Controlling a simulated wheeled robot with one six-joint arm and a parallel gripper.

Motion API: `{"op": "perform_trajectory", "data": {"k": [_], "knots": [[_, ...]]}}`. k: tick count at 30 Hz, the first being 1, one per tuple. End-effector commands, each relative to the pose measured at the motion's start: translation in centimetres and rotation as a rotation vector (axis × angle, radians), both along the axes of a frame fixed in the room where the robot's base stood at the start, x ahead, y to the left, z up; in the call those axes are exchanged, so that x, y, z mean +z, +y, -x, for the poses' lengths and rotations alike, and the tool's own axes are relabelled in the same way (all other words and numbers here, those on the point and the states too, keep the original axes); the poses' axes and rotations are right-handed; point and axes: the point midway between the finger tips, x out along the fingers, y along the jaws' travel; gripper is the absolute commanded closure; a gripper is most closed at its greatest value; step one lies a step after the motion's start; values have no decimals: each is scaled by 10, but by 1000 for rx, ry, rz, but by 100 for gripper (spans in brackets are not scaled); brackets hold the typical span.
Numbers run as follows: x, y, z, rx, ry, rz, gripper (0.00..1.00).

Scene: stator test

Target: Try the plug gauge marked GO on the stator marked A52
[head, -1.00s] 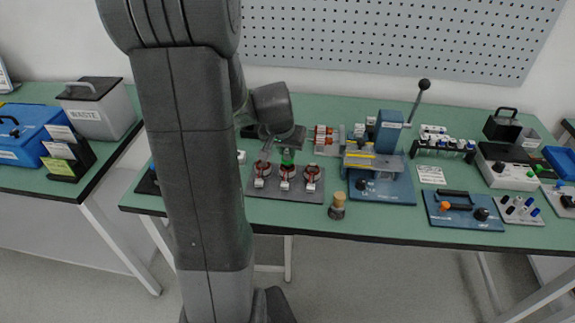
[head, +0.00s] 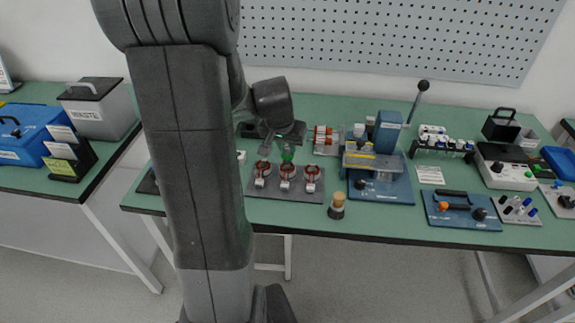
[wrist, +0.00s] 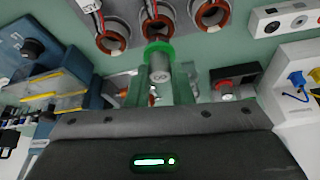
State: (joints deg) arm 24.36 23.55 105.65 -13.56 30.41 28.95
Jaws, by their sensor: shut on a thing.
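My gripper (wrist: 160,90) is shut on a plug gauge with a green collar (wrist: 158,47) and a grey handle. Its tip points toward the middle stator of a row of three; I cannot tell whether it touches the bore. The green collar also shows in the head view (head: 287,153), above the middle stator (head: 287,172). The stators have red-brown windings and stand on a grey plate (head: 255,190). In the wrist view, the left stator (wrist: 113,36) carries a white tag starting with A, its rest unclear. No GO marking is legible.
A blue lever press (head: 380,188) stands right of the stator plate. A cork-topped bottle (head: 337,205) is near the front edge. A rack of red-and-white parts (head: 326,140) is behind. Further right are a tube rack (head: 442,148) and a blue fixture (head: 462,210).

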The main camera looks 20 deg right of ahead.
Motion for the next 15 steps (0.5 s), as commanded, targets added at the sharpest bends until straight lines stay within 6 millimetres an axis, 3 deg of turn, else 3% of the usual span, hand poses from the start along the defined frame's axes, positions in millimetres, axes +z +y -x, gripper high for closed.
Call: {"op": "perform_trajectory", "data": {"k": [15], "knots": [[8, 0, 0, 0, -1, 1, 100]]}}
